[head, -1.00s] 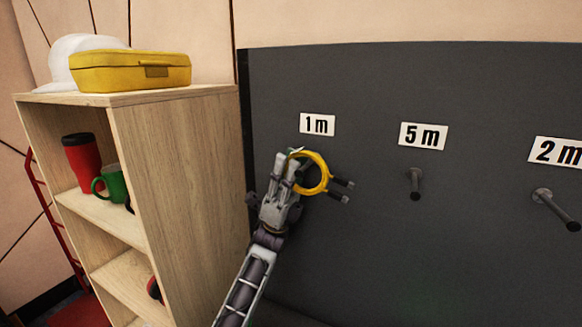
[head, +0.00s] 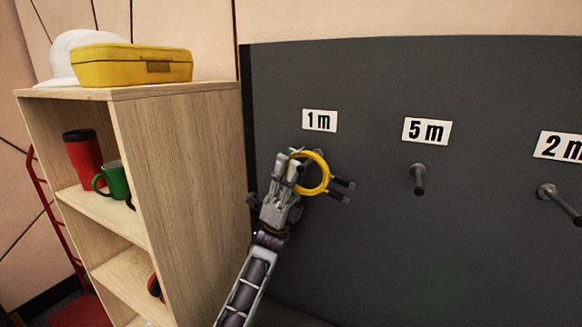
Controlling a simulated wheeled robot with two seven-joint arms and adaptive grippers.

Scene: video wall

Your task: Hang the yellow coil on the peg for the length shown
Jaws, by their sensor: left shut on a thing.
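The yellow coil (head: 328,178) is a thin ring just below the "1 m" label (head: 319,120) on the dark board. My left gripper (head: 291,163) is shut on the left side of the coil and holds it upright in front of the board. A peg under the "1 m" label is not clearly visible behind the coil and gripper, so I cannot tell whether the coil is around one. A bare peg (head: 418,180) is under the "5 m" label (head: 427,131). Another bare peg (head: 558,200) is under the "2 m" label (head: 562,147). My right gripper is not in view.
A wooden shelf unit (head: 180,170) stands close to the left of my arm. It bears a yellow case (head: 120,66), a white helmet (head: 72,52), a red tumbler (head: 83,160) and a green mug (head: 116,182). The dark board (head: 400,260) is clear below the pegs.

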